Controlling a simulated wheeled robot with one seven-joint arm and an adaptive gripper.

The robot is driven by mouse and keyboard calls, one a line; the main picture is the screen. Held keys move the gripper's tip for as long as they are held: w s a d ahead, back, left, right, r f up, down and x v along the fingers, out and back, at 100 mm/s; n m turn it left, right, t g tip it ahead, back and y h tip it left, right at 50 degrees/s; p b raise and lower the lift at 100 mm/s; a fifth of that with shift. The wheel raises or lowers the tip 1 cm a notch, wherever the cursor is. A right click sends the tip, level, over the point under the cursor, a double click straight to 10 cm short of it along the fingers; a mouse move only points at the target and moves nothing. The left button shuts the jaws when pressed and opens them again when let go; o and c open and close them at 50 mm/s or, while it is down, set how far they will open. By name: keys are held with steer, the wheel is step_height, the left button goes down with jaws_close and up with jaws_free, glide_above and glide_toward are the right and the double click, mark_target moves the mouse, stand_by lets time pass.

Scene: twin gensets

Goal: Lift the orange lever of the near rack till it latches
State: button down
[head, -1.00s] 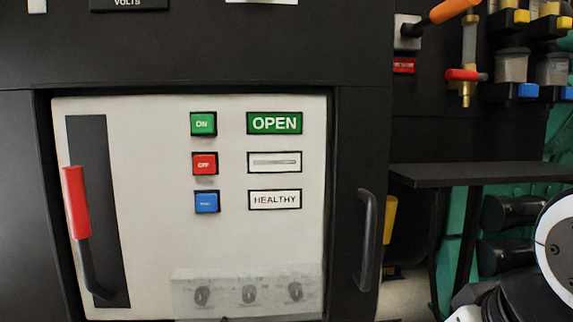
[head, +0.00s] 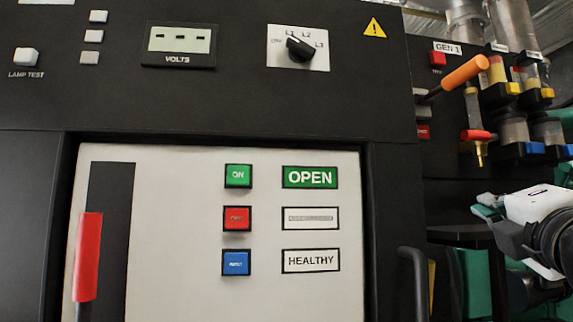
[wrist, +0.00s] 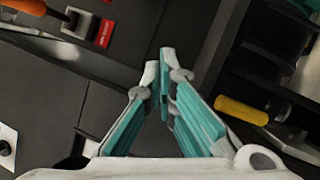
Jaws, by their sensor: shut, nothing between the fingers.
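The orange lever (head: 466,72) shows at the upper right of the head view, on the black rack labelled GEN 1 (head: 446,48). Its orange grip slants up to the right from a grey mount. In the wrist view the orange grip (wrist: 35,7) is at the top left corner, partly cut off, with its grey mount (wrist: 78,24) beside it. My gripper (wrist: 159,68) is shut and empty in the wrist view, its fingertips apart from the lever. In the head view my gripper (head: 486,206) is partly seen, below the lever and slightly right of it.
Left of the lever is a cabinet with a red-handled lever (head: 87,255), coloured buttons and an OPEN sign (head: 310,177). A small red-handled valve (head: 478,135) and filter bowls with blue and yellow parts are beside the lever. A yellow cylinder (wrist: 241,110) lies right of my fingers.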

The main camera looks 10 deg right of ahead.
mark_target(449, 86)
steer(key=s+r+n+t+y+b, duration=0.3)
steer(key=r+n+t, duration=0.45)
steer(key=n, duration=0.55)
steer(key=shift+g, duration=0.45)
steer(key=shift+w+d+r+p, duration=0.2)
steer(key=shift+w+r+p, duration=0.85)
steer(key=shift+r, duration=0.8)
steer(key=shift+w+d+r+p, duration=0.15)
steer(key=shift+w+r+p, duration=0.6)
steer(key=shift+w+r, duration=0.75)
steer(key=shift+w+d+r+p, duration=0.2)
steer(key=shift+w+r+p, duration=0.7)
steer(key=shift+r, duration=1.25)
steer(key=shift+s, duration=0.1)
